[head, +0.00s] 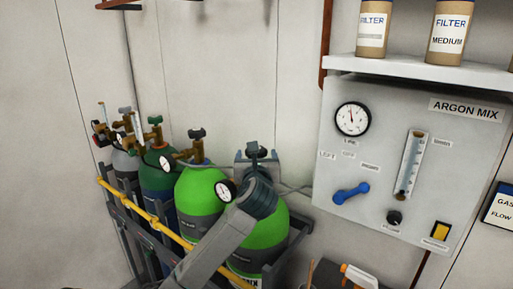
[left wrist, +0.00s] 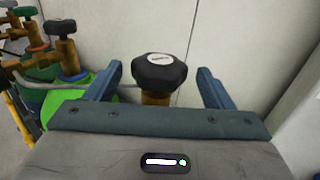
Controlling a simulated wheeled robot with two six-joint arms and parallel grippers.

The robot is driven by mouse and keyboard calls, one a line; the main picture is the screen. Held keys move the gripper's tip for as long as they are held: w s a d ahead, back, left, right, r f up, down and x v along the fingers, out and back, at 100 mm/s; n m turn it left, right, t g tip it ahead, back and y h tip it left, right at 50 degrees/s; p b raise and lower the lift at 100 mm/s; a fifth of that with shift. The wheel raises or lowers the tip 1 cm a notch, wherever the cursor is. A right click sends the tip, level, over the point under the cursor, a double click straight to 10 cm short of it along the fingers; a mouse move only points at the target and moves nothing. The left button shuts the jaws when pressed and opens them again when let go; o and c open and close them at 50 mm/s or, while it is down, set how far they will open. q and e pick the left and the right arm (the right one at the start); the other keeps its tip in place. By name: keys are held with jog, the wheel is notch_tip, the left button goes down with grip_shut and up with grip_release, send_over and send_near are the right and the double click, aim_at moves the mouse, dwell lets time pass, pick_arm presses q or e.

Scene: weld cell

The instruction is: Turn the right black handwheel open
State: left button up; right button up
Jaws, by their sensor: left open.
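The right black handwheel (left wrist: 160,72) sits on a brass valve in the middle of the left wrist view, with a pale label on top. In the head view this handwheel (head: 254,149) shows above the right bright green cylinder (head: 272,232), partly hidden by my left gripper. My left gripper (head: 257,160) is open, its two blue-grey fingers to either side of the handwheel. Gaps show between the fingers and the wheel in the left wrist view, so they seem not to touch it. My right gripper is in neither view.
Another black handwheel (head: 197,134) tops the left bright green cylinder (head: 198,192), with a gauge beside it. A yellow rail (head: 150,217) fronts the rack. The argon mix panel (head: 377,220) and a shelf (head: 420,68) with filter tubs stand to the right.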

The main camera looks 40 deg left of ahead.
pick_arm(q)
jog(key=shift+x, duration=1.05)
jog(key=shift+w+a+p, duration=0.2)
jog(key=shift+a+p, duration=0.1)
jog(key=shift+c, duration=0.7)
jog(key=c, duration=0.8)
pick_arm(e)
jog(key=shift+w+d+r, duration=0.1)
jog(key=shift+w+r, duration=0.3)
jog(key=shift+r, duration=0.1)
pick_arm(q)
jog(key=shift+y, duration=0.3)
